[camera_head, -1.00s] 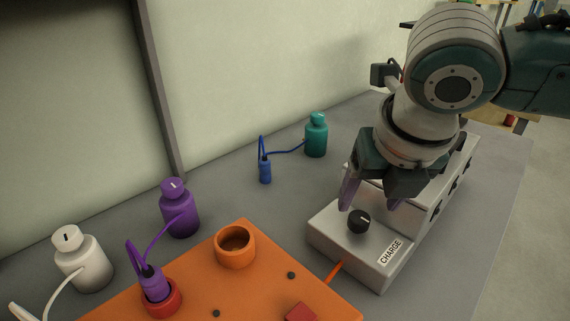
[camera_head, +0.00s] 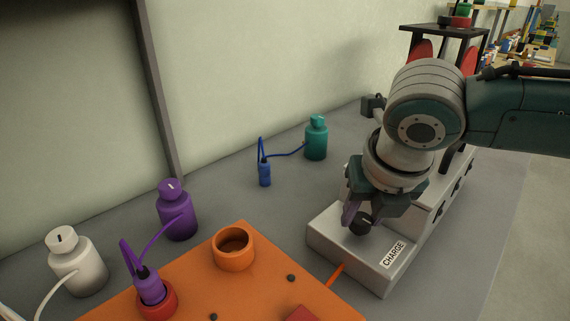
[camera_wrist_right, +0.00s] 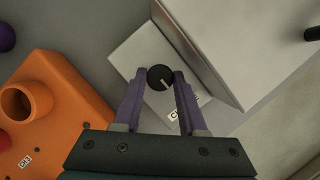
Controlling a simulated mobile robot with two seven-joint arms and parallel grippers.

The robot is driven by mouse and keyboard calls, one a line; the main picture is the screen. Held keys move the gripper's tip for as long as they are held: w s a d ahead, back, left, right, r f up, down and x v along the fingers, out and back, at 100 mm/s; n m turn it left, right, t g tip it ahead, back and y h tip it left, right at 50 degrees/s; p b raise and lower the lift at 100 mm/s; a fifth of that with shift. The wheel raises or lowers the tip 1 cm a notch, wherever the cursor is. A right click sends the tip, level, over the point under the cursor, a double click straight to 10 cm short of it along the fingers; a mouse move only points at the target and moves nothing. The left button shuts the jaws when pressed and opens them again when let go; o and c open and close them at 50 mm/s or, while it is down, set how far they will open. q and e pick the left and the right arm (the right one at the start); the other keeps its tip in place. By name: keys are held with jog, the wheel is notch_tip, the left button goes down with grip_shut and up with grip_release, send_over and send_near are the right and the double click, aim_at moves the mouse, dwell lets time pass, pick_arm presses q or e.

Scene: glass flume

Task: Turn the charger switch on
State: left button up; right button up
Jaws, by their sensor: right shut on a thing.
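The charger is a light grey box with a CHARGE label (camera_head: 394,253) on its low front part. Its switch is a black round knob (camera_head: 361,224) with a white mark, on top of that low part. My right gripper (camera_head: 356,218) points down over the knob, its purple fingers on either side of it. In the right wrist view the knob (camera_wrist_right: 160,77) sits between the two fingertips, its white mark pointing down and right. The gripper is shut on the knob. My left gripper is not in view.
An orange board (camera_head: 215,285) with an orange cup (camera_head: 234,247) and a red socket (camera_head: 158,301) holding a purple plug lies left of the charger. Purple (camera_head: 177,212), white (camera_head: 77,262) and teal (camera_head: 316,139) bottles stand along the wall. The charger's taller part rises behind the knob.

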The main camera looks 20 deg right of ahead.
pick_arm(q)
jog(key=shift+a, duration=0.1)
pick_arm(e)
grip_shut()
